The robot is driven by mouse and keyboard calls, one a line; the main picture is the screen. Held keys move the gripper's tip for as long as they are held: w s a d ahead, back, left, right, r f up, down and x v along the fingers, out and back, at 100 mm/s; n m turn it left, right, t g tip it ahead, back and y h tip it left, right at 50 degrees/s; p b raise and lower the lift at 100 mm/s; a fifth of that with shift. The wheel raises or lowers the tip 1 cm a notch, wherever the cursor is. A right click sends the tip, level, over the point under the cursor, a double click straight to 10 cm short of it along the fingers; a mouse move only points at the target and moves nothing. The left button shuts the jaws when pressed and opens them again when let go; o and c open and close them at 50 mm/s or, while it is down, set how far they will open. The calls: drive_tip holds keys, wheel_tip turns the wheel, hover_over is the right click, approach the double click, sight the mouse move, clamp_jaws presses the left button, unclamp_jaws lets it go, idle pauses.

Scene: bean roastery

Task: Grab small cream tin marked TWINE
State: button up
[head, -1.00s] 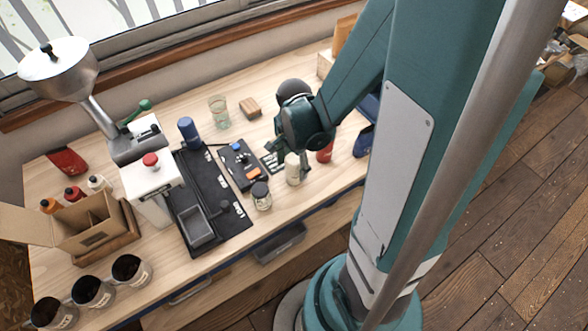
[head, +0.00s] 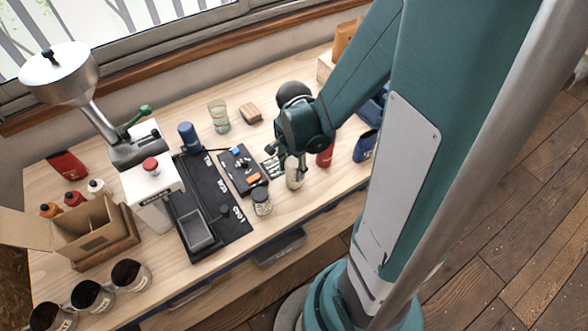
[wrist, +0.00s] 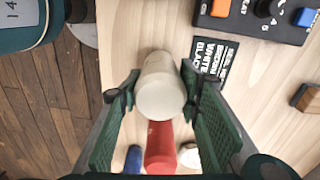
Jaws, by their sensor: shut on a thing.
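The small cream tin (head: 293,174) is a pale cylinder near the front edge of the bench. It also shows in the wrist view (wrist: 160,88), upright between the two fingers. My gripper (head: 287,162) is above the tin, its green-and-black fingers closed in on both sides. In the wrist view my gripper (wrist: 160,84) is shut on the tin. No TWINE lettering can be read on the tin from here. I cannot tell whether its base is clear of the bench.
A red cylinder (head: 325,155) stands close by on the right, with a blue container (head: 365,146) beyond. A jar with a dark lid (head: 261,202) is to the left. A dark control board (head: 242,170) lies behind it. Bare wood shows near the glass (head: 219,117).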

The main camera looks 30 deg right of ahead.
drive_tip(key=shift+r+p, duration=0.6)
drive_tip(key=shift+r, duration=3.95)
